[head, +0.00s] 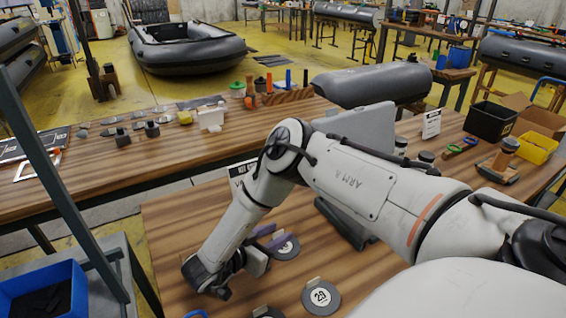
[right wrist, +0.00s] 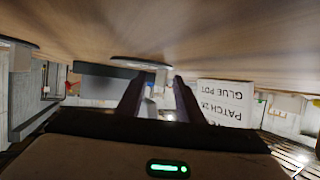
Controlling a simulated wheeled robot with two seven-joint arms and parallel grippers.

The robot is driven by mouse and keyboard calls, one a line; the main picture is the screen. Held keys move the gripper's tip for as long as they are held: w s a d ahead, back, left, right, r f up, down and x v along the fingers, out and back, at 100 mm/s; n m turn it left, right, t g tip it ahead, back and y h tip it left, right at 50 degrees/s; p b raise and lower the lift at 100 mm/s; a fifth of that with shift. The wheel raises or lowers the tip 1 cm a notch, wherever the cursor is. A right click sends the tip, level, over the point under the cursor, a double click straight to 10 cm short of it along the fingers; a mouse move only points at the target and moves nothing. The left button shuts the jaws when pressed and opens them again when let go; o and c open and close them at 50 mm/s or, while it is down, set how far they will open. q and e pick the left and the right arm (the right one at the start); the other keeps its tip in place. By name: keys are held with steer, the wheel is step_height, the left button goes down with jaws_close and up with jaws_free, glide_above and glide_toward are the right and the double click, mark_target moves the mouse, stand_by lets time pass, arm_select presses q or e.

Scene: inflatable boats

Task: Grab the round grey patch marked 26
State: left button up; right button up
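A round dark grey patch (head: 286,249) with a white label lies on the near wooden table; its number is partly covered and I cannot read it surely. My right gripper (head: 278,236) is low over the table at this patch, its two dark fingers apart. In the right wrist view, a round patch (right wrist: 140,64) shows edge-on just beyond the open fingertips (right wrist: 157,80). I see no grip on it. Another round patch (head: 321,297), whose label looks like 29, lies nearer with a small upright tab. My left gripper is out of view.
Another patch (head: 267,312) is cut off at the bottom edge. An upside-down sign (right wrist: 226,102) in the wrist view reads "PATCH 26" and "GLUE POT". A black bin (head: 490,122) and a yellow bin (head: 538,148) stand at the right. A blue bin (head: 42,292) is at lower left.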

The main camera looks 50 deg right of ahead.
jaws_close()
